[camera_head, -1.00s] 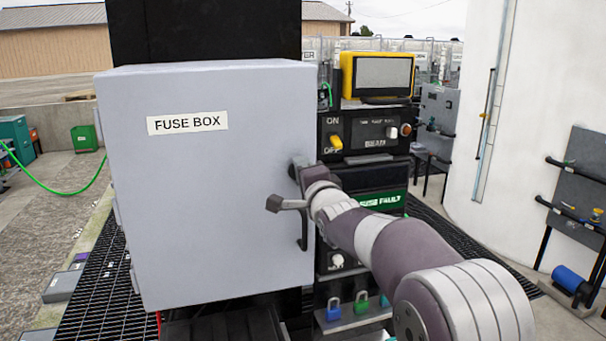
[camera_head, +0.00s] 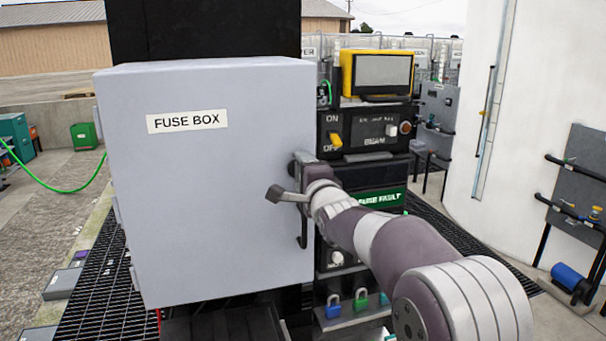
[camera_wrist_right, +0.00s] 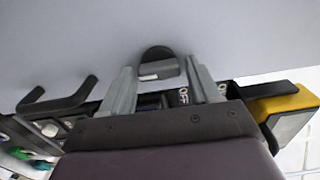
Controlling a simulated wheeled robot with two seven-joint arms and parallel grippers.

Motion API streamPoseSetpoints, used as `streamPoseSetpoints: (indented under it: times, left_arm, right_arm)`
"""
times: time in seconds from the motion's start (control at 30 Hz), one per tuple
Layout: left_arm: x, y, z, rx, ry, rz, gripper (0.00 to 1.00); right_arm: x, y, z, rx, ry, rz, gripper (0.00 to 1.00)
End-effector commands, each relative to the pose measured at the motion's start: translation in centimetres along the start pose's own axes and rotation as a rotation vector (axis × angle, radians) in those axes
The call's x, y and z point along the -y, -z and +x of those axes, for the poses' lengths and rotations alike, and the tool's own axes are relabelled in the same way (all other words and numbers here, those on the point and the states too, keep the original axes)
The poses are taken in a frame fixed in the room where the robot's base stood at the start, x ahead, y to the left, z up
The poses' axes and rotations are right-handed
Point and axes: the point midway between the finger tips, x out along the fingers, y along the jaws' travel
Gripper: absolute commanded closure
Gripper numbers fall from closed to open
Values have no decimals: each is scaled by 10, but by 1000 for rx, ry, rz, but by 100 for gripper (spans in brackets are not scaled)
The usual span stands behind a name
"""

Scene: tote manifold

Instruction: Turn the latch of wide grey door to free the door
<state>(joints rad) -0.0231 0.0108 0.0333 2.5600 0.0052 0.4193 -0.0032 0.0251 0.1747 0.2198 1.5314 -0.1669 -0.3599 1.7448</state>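The wide grey door (camera_head: 215,215) is the shut front of the box labelled FUSE BOX, and its surface fills the top of the right wrist view (camera_wrist_right: 230,30). The latch (camera_wrist_right: 157,62) is a black rounded piece with a grey tab near the door's edge; my right gripper hides most of it in the head view. My right gripper (camera_head: 300,168) is at the door's right edge. In the right wrist view its two grey fingers (camera_wrist_right: 160,72) stand apart on either side of the latch, with small gaps visible. My left gripper is out of view.
A black door handle (camera_head: 303,236) is just below my right gripper. To the right is a black panel with a yellow switch (camera_head: 336,142) and a yellow-framed screen (camera_head: 383,72). Padlocks (camera_head: 361,299) hang below. A white tank (camera_head: 535,90) stands farther right.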

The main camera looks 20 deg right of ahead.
Motion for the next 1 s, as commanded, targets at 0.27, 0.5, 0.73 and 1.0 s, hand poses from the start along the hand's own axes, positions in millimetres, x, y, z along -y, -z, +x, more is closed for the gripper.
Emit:
streamPoseSetpoints:
  times: [0.27, 0.5, 0.73, 1.0]
  left_arm:
    - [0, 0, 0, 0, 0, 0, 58]
    - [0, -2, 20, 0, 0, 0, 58]
    - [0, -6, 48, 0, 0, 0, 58]
    - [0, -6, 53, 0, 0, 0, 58]
  right_arm:
    - [0, 0, 0, 0, 0, -2, 28]
    - [-5, 0, -24, 0, 3, -2, 28]
    - [-5, 1, -85, -1, 3, -2, 28]
    - [-1, 1, -125, 0, 1, -1, 28]
